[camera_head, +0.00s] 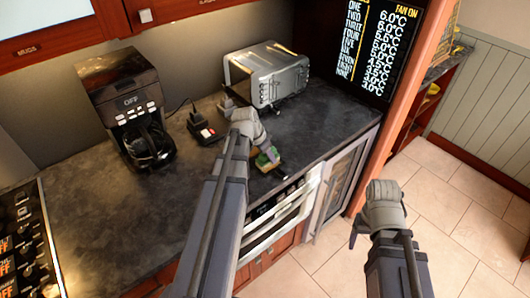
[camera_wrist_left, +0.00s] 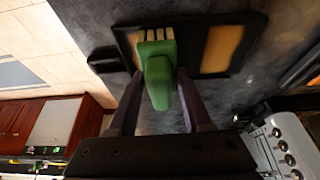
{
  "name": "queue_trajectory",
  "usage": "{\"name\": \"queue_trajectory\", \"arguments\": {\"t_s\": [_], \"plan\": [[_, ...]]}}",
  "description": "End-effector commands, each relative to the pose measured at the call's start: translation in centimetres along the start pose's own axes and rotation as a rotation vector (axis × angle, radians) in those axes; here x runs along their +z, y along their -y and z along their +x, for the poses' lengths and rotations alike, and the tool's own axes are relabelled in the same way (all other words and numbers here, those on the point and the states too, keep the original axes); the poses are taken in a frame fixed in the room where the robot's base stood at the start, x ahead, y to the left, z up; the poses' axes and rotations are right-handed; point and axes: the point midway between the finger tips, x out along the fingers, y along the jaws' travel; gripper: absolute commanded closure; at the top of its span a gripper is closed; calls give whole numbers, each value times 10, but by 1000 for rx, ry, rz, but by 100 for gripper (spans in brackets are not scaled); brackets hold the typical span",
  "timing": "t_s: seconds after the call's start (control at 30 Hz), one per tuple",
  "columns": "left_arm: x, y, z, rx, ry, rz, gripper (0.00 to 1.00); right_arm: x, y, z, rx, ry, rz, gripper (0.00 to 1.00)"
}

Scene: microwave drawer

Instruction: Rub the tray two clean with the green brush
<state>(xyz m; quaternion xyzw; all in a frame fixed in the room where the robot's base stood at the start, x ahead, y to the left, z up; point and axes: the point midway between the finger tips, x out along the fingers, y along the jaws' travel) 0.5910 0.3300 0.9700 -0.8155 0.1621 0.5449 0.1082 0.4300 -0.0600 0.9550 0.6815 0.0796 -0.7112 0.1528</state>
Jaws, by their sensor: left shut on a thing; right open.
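My left gripper (camera_head: 260,148) is over the dark counter and shut on the green brush (camera_wrist_left: 158,82). In the left wrist view the gripper's fingers (camera_wrist_left: 158,95) stand on either side of the green handle, and pale bristles show at its far end. The brush overlaps a black tray (camera_wrist_left: 247,62) with tan patches; whether the bristles touch it I cannot tell. In the head view the brush (camera_head: 272,153) shows as a small green piece near the counter's front edge, and the arm hides part of the tray. My right gripper (camera_head: 379,222) is open and empty, over the floor.
A silver toaster (camera_head: 268,75) stands behind the left gripper. The counter's front left (camera_head: 120,220) is clear. A stove lies at the far left.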

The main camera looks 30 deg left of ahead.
Motion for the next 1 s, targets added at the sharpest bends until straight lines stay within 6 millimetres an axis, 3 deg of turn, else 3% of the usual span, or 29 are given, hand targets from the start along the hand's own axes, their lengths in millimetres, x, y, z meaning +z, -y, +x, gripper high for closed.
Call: {"name": "queue_trajectory", "arguments": {"t_s": [0.17, 0.5, 1.0], "plan": [[1, -11, 0, 0, 0, -1, 100, 0, 0, 1, 0, 0, 0, 28], [0, -11, 1, 1, 1, -1, 100, 0, 0, 1, 0, 0, 0, 28], [-1, 17, -1, -1, 0, -2, 100, 0, 0, -1, 0, 0, 0, 28]]}}
